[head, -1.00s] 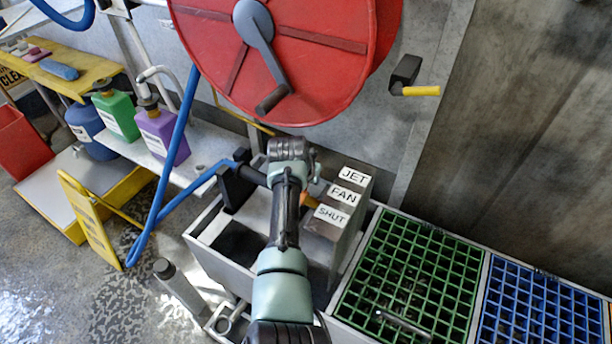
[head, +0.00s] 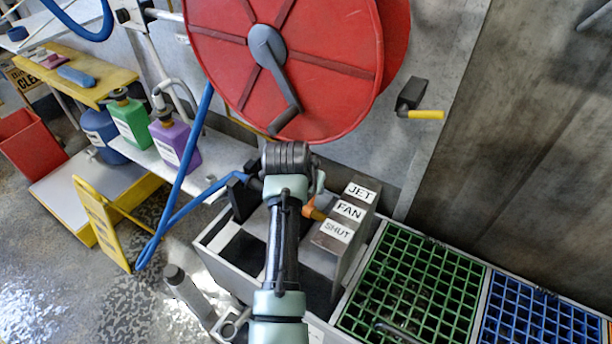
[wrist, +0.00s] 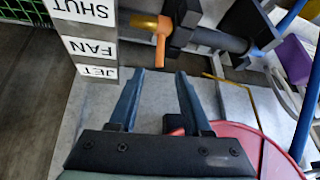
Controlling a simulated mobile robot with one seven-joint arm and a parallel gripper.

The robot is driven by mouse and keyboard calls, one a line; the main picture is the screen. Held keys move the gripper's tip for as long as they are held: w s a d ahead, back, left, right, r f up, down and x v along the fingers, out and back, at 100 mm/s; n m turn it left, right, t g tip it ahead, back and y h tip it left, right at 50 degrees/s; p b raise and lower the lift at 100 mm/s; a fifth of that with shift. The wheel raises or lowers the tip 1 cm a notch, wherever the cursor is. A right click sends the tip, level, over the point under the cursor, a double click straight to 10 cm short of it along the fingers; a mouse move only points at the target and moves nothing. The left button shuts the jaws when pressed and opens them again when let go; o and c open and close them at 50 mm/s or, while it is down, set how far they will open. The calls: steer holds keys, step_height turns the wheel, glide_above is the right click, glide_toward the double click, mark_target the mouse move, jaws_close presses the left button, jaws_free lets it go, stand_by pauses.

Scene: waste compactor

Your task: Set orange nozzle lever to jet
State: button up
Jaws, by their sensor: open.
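The orange nozzle lever (wrist: 160,45) shows in the wrist view, extending from the dark nozzle body (wrist: 182,37) toward my gripper. In the head view the lever (head: 316,211) is partly hidden by my arm, beside the label block. The block carries the labels JET (head: 360,192), FAN (head: 350,211) and SHUT (head: 337,231). My gripper (wrist: 160,72) is open and empty. Its fingertips are just short of the lever's end, one to each side of it in the picture; contact cannot be told. In the head view the fingers are hidden behind my wrist.
A red hose reel (head: 300,60) with a grey crank stands behind my gripper. A blue hose (head: 180,200) runs to the nozzle from the left. Green (head: 400,250) and blue (head: 530,315) grates lie to the right. Bottles stand on a shelf at left.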

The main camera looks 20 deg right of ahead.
steer(key=shift+p+v, duration=0.3)
steer(key=shift+v, duration=1.65)
steer(key=shift+c, duration=0.2)
